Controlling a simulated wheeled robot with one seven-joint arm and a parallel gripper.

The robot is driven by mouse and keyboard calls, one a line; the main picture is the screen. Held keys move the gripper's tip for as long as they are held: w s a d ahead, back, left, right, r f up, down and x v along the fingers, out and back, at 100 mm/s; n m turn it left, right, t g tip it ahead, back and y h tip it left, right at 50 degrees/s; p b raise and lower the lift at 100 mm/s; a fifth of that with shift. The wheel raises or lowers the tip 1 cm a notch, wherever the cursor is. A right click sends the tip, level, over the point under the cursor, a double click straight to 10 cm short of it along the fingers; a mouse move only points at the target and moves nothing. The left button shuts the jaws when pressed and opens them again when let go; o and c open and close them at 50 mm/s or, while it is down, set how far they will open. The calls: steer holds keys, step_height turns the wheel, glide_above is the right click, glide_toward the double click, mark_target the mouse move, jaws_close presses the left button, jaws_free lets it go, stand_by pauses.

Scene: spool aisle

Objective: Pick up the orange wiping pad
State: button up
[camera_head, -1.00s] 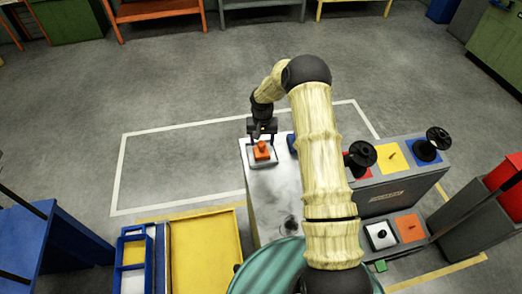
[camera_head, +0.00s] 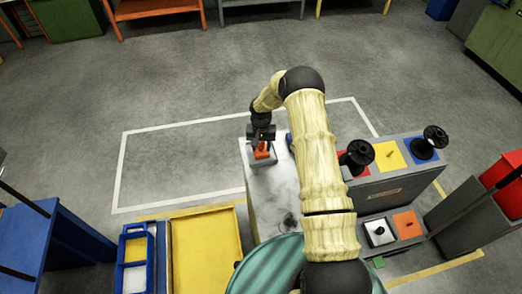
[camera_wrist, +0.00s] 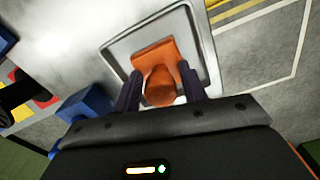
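The orange wiping pad (camera_head: 262,152) lies in a small grey tray (camera_head: 266,163) at the far left corner of the pale worktop. In the wrist view the pad (camera_wrist: 152,54) shows a flat orange body and a rounded knob at its near end. The tray's raised rim (camera_wrist: 203,42) surrounds it. My gripper (camera_head: 262,137) is right over the pad, pointing down. In the wrist view its two dark fingers (camera_wrist: 159,80) stand apart, one on each side of the knob, with narrow gaps. The fingertips' exact height is hard to tell.
A blue block (camera_wrist: 84,104) sits beside the tray, close to one finger. A grey stand with coloured squares and black spools (camera_head: 387,190) is to the right. A yellow tray (camera_head: 205,250) and blue bin (camera_head: 136,262) are at the lower left. The worktop in front of the tray is mostly clear.

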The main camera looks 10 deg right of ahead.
steer(key=c, duration=0.7)
steer(key=shift+w, duration=0.1)
step_height(320, 180, up, 10)
steer(key=b, duration=0.3)
steer(key=o, duration=0.4)
steer(key=shift+c, duration=1.4)
